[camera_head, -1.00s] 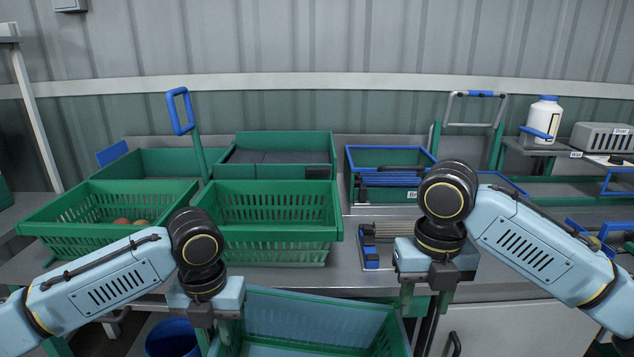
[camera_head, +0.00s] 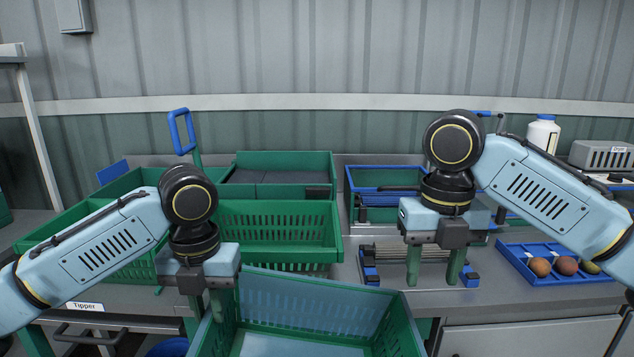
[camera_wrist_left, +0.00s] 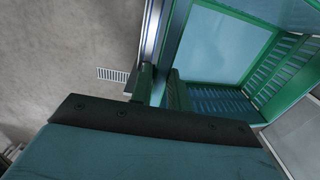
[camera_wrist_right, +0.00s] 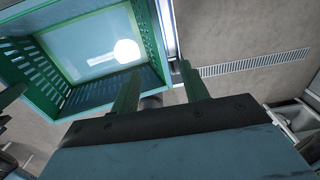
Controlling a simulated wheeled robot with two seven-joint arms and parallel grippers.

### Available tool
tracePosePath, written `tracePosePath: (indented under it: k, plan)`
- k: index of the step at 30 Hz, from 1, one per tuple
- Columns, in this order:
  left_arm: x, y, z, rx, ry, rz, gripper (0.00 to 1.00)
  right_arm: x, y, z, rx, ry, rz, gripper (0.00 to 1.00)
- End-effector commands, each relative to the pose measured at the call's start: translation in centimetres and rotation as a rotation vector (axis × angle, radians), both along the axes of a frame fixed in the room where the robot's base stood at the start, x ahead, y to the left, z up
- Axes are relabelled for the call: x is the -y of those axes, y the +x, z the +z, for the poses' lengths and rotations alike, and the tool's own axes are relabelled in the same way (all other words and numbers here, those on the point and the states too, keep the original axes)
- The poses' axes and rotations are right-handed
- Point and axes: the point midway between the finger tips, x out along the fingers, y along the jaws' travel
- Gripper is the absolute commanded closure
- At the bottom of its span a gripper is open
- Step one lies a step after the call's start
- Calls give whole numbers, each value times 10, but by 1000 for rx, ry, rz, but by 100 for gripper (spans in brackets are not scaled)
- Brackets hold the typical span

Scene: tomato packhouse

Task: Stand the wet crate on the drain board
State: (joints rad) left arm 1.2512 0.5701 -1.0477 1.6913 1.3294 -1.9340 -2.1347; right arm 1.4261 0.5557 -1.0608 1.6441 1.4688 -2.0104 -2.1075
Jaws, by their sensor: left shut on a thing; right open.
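A green crate (camera_head: 399,334) with a bluish, shiny inside hangs in front of the bench at the bottom middle of the head view. My left gripper (camera_head: 205,308) is shut on its left wall. In the left wrist view, its fingers are at the crate's rim (camera_wrist_left: 181,40). My right gripper (camera_head: 434,268) is open and empty, above and right of the crate's right wall, apart from it. In the right wrist view, the crate (camera_wrist_right: 150,40) lies to the left of the fingers. A ribbed rack with blue ends (camera_head: 385,254), possibly the drain board, lies on the bench, partly hidden by my right gripper.
Green crates (camera_head: 262,212) stand on the bench behind the held crate. A blue-rimmed green crate (camera_head: 378,170) stands behind the rack. A blue tray with tomatoes (camera_head: 570,280) lies at right. A white bottle (camera_head: 542,135) stands further back. Bare bench (camera_head: 510,305) shows at right.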

Motion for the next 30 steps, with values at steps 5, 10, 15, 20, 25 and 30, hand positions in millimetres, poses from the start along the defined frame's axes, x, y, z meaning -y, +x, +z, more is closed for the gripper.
tracePosePath:
  k: [5, 10, 15, 20, 25, 30]
  plan:
    - [1, 4, 25, 4, -4, -1, 100, 0, 4, 24, 3, 0, -1, 55]
    - [1, 7, 47, 4, -4, -1, 100, 0, 7, 46, 4, 0, -1, 55]
    - [0, 10, 69, 5, -2, 0, 100, 0, 10, 68, 4, 0, -1, 55]
    - [0, 13, 89, 4, -2, 0, 100, 0, 13, 88, 3, -1, -1, 55]
    - [1, 16, 111, 4, -2, -1, 100, 0, 16, 110, 3, 0, -1, 55]
    - [1, 19, 133, 5, -2, 0, 100, -1, 19, 132, 4, 0, -1, 55]
